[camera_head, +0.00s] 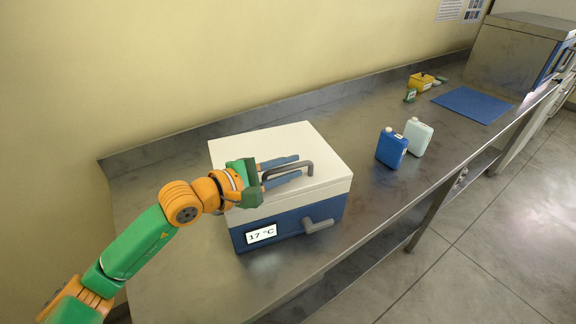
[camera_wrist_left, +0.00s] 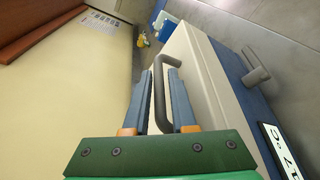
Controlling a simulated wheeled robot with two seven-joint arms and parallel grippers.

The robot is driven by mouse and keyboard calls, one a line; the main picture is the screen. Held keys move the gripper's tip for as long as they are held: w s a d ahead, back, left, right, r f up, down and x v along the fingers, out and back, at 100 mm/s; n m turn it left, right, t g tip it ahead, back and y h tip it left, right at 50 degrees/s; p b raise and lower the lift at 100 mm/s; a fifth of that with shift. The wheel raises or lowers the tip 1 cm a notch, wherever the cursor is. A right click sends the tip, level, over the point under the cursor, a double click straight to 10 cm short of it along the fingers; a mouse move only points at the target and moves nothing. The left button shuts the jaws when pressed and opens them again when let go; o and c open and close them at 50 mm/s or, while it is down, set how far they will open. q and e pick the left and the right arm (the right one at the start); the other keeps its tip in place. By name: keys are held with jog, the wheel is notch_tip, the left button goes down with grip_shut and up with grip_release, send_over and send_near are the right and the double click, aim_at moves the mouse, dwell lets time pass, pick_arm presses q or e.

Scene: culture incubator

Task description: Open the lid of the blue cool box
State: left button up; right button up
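The cool box has a blue body (camera_head: 290,228) with a "17 °C" display, and a white lid (camera_head: 315,140) that lies flat and shut on it. A grey bar handle (camera_head: 290,168) stands on the lid; it also shows in the left wrist view (camera_wrist_left: 158,88). My left gripper (camera_head: 298,166) is over the lid, its two blue fingers apart, one on each side of the handle bar. In the wrist view a narrow gap shows beside the bar. A grey lever (camera_head: 318,226) sticks out of the box front. My right gripper is not in view.
A blue bottle (camera_head: 391,149) and a pale bottle (camera_head: 418,137) stand right of the box on the metal bench (camera_head: 365,200). Farther back are a yellow box (camera_head: 420,83), a blue mat (camera_head: 472,105) and a metal cabinet (camera_head: 510,55). A wall runs behind.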

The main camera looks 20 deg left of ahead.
pick_arm(q)
grip_shut()
dwell(1.2)
